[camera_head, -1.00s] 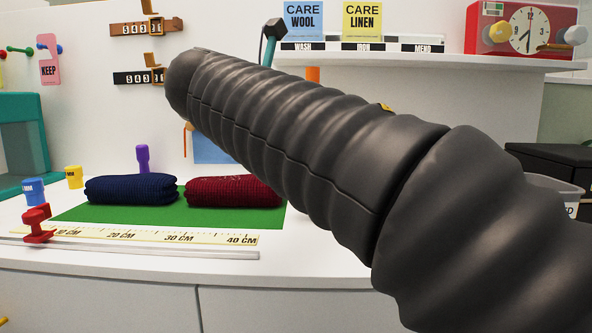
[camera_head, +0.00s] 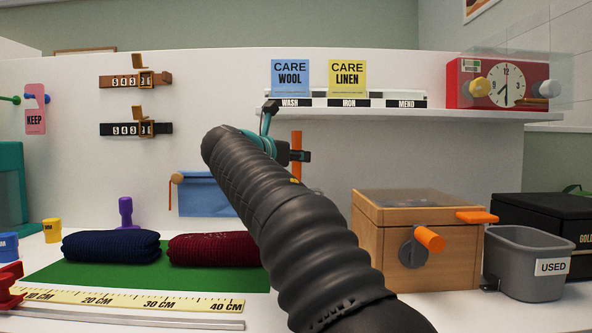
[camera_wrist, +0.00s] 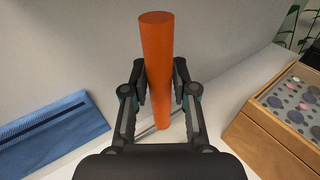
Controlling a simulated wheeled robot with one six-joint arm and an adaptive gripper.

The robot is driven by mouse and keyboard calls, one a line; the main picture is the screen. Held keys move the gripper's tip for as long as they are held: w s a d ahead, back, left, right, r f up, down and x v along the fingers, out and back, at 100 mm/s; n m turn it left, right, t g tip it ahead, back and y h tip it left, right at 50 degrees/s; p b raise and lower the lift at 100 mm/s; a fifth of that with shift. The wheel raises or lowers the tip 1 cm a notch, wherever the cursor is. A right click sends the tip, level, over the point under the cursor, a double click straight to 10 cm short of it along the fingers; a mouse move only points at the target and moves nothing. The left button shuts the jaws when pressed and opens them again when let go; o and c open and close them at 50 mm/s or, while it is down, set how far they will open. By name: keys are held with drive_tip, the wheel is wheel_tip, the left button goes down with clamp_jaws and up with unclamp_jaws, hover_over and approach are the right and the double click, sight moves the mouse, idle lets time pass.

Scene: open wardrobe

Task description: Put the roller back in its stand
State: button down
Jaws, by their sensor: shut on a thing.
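My gripper (camera_head: 298,156) is in front of the white back panel, below the shelf. It is shut on an orange cylinder (camera_head: 297,140), which looks like the roller. In the wrist view my gripper (camera_wrist: 160,92) has one finger on each side of the orange cylinder (camera_wrist: 157,60). The cylinder stands roughly upright, and its lower end shows beyond the fingers. In the head view my arm hides part of what is below it. I cannot pick out the roller's stand with certainty.
A wooden box (camera_head: 415,262) with orange knobs stands right of my arm, beside a grey USED bin (camera_head: 530,273). A blue cloth (camera_head: 207,196) hangs at the left. Rolled navy (camera_head: 110,246) and maroon (camera_head: 212,250) knits lie on a green mat (camera_head: 60,280). The shelf (camera_head: 400,116) is above.

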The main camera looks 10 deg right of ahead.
sight(292, 171)
drive_tip(key=shift+w+d+f, duration=0.1)
drive_tip(key=shift+w+d, duration=0.05)
drive_tip(key=shift+w, duration=0.3)
drive_tip(key=shift+f+b, duration=0.95)
drive_tip(key=shift+f, duration=0.85)
drive_tip(key=c, duration=0.9)
unclamp_jaws()
